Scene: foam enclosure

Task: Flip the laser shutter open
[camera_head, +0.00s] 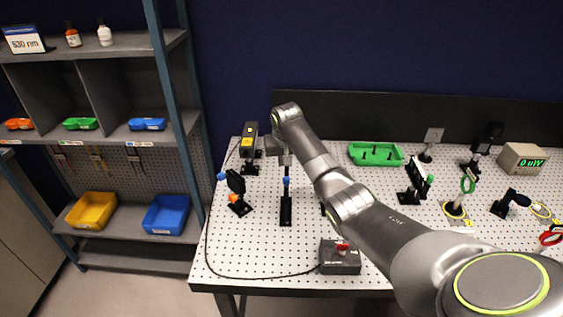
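My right arm comes in from the lower right, and its gripper (286,162) points down over the left part of the optical table. Below its fingertips stands a post with a small blue piece (287,182) on top and a black base (286,213), which looks like the laser shutter. The fingertips are close to the blue piece, but I cannot tell whether they touch it, or whether the gripper is open or shut. A black laser box (250,133) with a yellow label stands behind, to the left. My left gripper is not in view.
A black mount (236,187) with blue and orange knobs stands left of the post. A grey box with a red switch (340,257) sits at the front edge. A green tray (375,154) and several optics stand to the right. Shelving (110,140) is at the left.

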